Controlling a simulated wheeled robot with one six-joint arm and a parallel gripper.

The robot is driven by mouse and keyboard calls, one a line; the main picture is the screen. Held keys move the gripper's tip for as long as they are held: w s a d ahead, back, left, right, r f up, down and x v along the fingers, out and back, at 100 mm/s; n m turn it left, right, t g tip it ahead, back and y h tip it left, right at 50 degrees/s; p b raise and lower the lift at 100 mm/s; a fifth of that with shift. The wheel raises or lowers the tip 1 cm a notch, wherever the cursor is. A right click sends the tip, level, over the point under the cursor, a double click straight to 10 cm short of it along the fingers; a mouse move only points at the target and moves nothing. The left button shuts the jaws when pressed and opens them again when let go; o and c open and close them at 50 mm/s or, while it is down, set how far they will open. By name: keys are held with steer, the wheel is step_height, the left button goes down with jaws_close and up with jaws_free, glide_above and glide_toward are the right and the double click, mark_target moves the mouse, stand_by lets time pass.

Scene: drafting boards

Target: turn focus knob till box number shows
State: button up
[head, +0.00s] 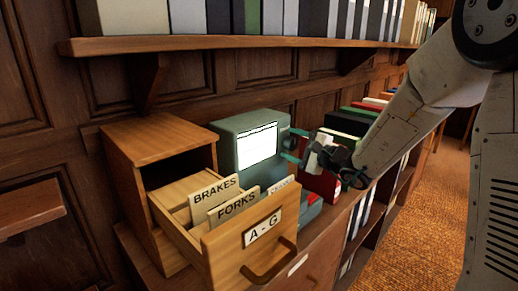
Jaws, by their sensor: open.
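A grey-green reader (228,143) with a bright white screen (257,148) stands on the cabinet top, behind the open card drawer. The screen shows a thin band of marks near its top; I can read no number there. My gripper (290,145) is at the reader's right side, with its teal fingers apart, one above the other. A small dark round shape between the fingers may be the focus knob, but it is too small to tell. I cannot tell whether the fingers touch it.
A wooden card box (160,140) has its "A - G" drawer (250,245) pulled out, with "BRAKES" and "FORKS" dividers. Red, green and black books (350,122) lie right of the reader. A shelf of binders (290,42) hangs above. Orange carpet (425,215) is clear at right.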

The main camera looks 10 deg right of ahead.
steer(key=n, duration=0.8)
steer(key=shift+n, duration=0.4)
steer(key=n, duration=0.4)
steer(key=shift+n, duration=0.3)
steer(key=n, duration=0.3)
steer(key=shift+n, duration=0.4)
steer(key=c, duration=1)
steer(key=shift+o, duration=0.2)
